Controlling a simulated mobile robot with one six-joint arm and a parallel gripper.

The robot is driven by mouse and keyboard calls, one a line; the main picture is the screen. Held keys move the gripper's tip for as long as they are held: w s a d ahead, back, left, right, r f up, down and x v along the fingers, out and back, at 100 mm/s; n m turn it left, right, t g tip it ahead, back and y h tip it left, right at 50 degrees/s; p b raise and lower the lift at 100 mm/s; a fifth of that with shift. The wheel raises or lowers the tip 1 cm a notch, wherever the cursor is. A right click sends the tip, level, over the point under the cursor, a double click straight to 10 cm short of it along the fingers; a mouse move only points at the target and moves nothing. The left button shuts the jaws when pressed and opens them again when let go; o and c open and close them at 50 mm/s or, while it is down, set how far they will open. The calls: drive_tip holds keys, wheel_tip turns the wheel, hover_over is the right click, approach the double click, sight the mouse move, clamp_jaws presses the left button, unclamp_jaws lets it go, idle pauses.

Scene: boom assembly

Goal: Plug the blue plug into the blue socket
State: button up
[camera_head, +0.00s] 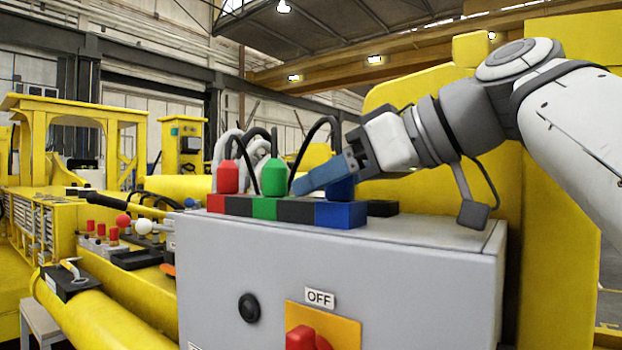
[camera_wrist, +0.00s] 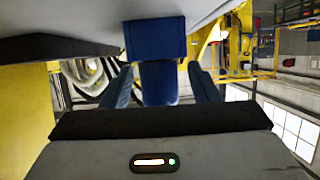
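The blue socket (camera_head: 340,215) is a blue block on top of the grey box. The blue plug (camera_head: 342,188) stands upright on it, partly hidden by my gripper's near finger. In the wrist view the blue plug (camera_wrist: 159,85) meets the edge of the blue socket (camera_wrist: 155,40) with no clear gap. My gripper (camera_head: 315,179) reaches in from the right at plug height. In the wrist view my gripper (camera_wrist: 160,70) is open, with one finger on each side of the plug and a visible gap on both sides.
A red plug (camera_head: 228,178) and a green plug (camera_head: 273,177) stand in their sockets to the left, with dark cables arching behind. The grey box (camera_head: 330,270) has an OFF label (camera_head: 320,298) and a red switch (camera_head: 305,338) on its front. Yellow machinery stands behind.

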drive_tip(key=shift+b+v, duration=0.3)
drive_tip(key=shift+v, duration=3.6)
